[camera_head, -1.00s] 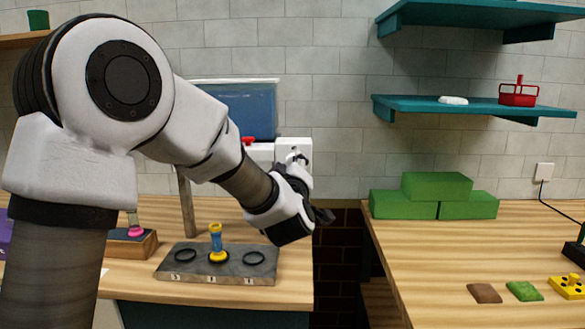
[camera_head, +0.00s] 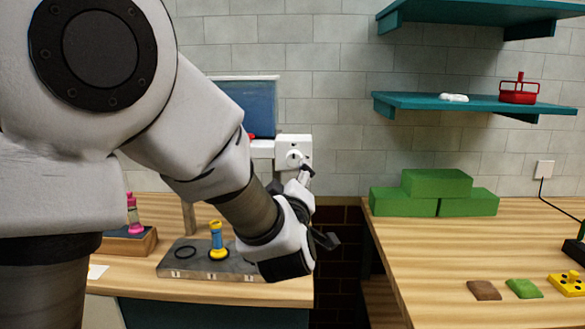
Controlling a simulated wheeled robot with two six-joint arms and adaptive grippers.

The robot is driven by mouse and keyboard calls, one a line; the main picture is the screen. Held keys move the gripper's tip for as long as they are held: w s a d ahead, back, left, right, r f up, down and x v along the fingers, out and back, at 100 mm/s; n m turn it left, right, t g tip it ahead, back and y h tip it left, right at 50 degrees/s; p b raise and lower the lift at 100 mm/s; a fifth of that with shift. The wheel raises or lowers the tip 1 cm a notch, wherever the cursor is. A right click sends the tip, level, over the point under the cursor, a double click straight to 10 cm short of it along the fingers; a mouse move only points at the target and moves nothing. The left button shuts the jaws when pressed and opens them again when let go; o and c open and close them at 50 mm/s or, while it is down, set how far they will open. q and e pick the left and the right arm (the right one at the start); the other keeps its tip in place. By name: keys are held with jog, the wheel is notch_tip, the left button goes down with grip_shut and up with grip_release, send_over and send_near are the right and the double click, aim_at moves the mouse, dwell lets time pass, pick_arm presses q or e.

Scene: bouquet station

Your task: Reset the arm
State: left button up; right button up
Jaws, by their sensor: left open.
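My left arm comes in from the left and fills much of the near view. Its gripper (camera_head: 322,205) is open and empty, in front of the gap between the two counters. It is right of the grey ring board (camera_head: 172,262) and partly covers that board's right end. A blue and yellow stand piece (camera_head: 217,241) stands upright on the board, just left of my wrist. My right gripper is not in view.
Green blocks (camera_head: 436,184) are stacked on the right counter (camera_head: 420,255), with brown (camera_head: 484,290) and green (camera_head: 523,288) pads and a yellow piece (camera_head: 567,284) in front. A pink piece (camera_head: 133,214) stands on a wooden block. Teal shelves (camera_head: 470,104) hang above right.

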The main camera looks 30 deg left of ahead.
pick_arm(q)
jog(key=v, duration=0.3)
jog(key=shift+s+d+f, duration=0.1)
jog(key=shift+s+d, duration=0.05)
jog(key=shift+s, duration=0.2)
